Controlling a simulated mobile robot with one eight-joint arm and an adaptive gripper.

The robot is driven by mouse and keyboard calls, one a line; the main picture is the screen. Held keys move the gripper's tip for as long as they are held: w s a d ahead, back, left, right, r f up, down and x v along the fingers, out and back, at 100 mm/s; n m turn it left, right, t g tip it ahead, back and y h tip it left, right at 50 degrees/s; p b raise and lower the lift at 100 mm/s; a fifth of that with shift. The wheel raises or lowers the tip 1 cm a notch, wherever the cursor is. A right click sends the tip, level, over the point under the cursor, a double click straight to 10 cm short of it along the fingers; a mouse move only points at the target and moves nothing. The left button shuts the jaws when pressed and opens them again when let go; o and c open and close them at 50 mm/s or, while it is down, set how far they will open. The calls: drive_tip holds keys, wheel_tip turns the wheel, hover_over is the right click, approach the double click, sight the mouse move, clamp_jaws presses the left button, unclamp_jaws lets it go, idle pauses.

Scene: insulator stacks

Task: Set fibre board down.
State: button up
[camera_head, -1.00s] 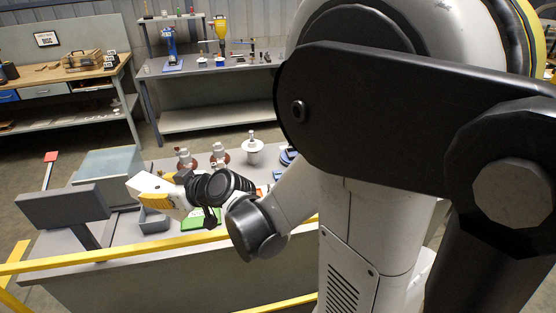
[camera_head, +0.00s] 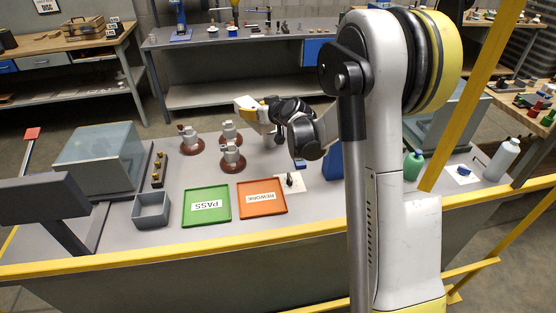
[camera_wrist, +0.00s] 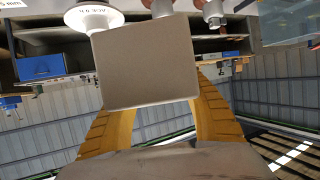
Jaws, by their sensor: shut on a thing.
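The fibre board is a flat grey-brown square plate (camera_wrist: 146,62) in the middle of the wrist view. My gripper's yellow fingers come up to it from both sides, and their tips are hidden behind it. My gripper (camera_head: 258,109) is shut on the board. In the head view the board shows only as a small pale patch (camera_head: 244,102) at the gripper's end, above the far part of the grey bench (camera_head: 180,237). I see no contact between the board and the bench.
A green PASS tray (camera_head: 190,215) and an orange REWORK tray (camera_head: 262,209) lie on the bench front. Several brown-based insulator stacks (camera_head: 231,160) stand behind them. A grey bin (camera_head: 151,209) and a glass-sided box (camera_head: 98,160) are at left. A yellow rail (camera_head: 120,261) runs along the front.

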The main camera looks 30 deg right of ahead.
drive_tip(key=shift+w+d+f, duration=0.55)
drive_tip(key=shift+w+f, duration=0.2)
drive_tip(key=shift+f, duration=0.05)
drive_tip(key=b, duration=0.5)
hover_over(259, 159)
wheel_tip(259, 159, down, 12)
drive_tip(key=shift+w+f, duration=0.1)
drive_tip(key=shift+w, duration=0.05)
wheel_tip(259, 159, down, 5)
drive_tip(key=shift+f+b, duration=0.1)
drive_tip(key=shift+b, duration=1.15)
drive_tip(key=o, duration=1.2)
drive_tip(key=shift+o, duration=0.2)
